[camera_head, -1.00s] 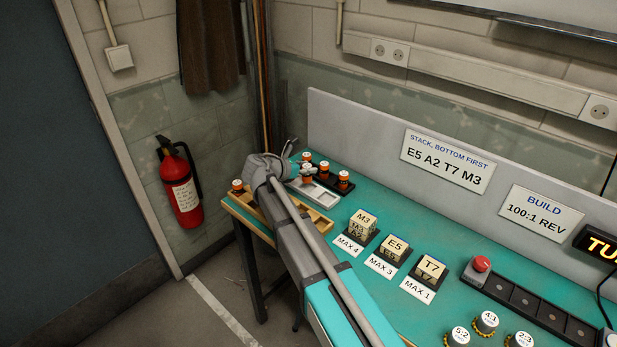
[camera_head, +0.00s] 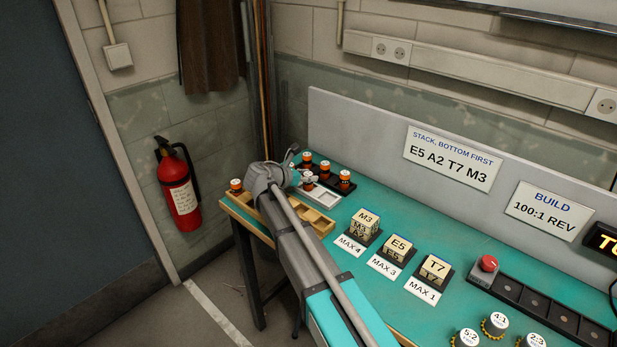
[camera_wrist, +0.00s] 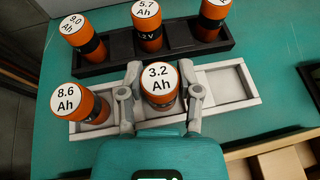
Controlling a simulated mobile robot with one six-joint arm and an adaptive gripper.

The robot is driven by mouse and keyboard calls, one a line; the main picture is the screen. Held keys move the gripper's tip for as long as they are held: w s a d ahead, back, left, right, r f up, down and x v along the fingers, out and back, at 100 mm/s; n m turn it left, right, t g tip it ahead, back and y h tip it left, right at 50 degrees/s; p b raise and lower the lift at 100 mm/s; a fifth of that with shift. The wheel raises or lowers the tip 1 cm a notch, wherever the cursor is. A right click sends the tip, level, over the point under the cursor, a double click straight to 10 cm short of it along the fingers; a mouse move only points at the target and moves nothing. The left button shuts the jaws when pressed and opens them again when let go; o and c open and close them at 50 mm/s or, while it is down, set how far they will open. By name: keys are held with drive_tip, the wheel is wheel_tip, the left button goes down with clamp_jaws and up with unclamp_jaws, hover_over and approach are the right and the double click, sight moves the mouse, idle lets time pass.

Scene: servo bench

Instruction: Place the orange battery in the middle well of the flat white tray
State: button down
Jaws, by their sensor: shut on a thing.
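My gripper (camera_wrist: 160,98) is shut on an orange battery (camera_wrist: 159,80) marked 3.2 Ah, with one finger on each side. The battery looks upright, over or in the middle well of the flat white tray (camera_wrist: 235,101). An orange battery marked 8.6 Ah (camera_wrist: 84,106) is in the tray's left well. The right well is empty. In the head view the white tray (camera_head: 327,201) shows beside my gripper (camera_head: 308,184).
A black rack (camera_wrist: 178,61) behind the tray holds batteries marked 9.0 (camera_wrist: 85,35) and 5.7 (camera_wrist: 147,28), plus one at right (camera_wrist: 210,20). A wooden tray (camera_head: 240,205) holds another battery (camera_head: 236,185). Cube stacks (camera_head: 364,222) stand at right on the bench.

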drive_tip(key=shift+f, duration=0.15)
drive_tip(key=shift+c, duration=1.5)
unclamp_jaws()
drive_tip(key=shift+r, duration=0.25)
drive_tip(key=shift+s+a+r, duration=0.15)
drive_tip(key=shift+s+a, duration=0.15)
drive_tip(key=p+v, duration=0.4)
drive_tip(key=v, duration=0.7)
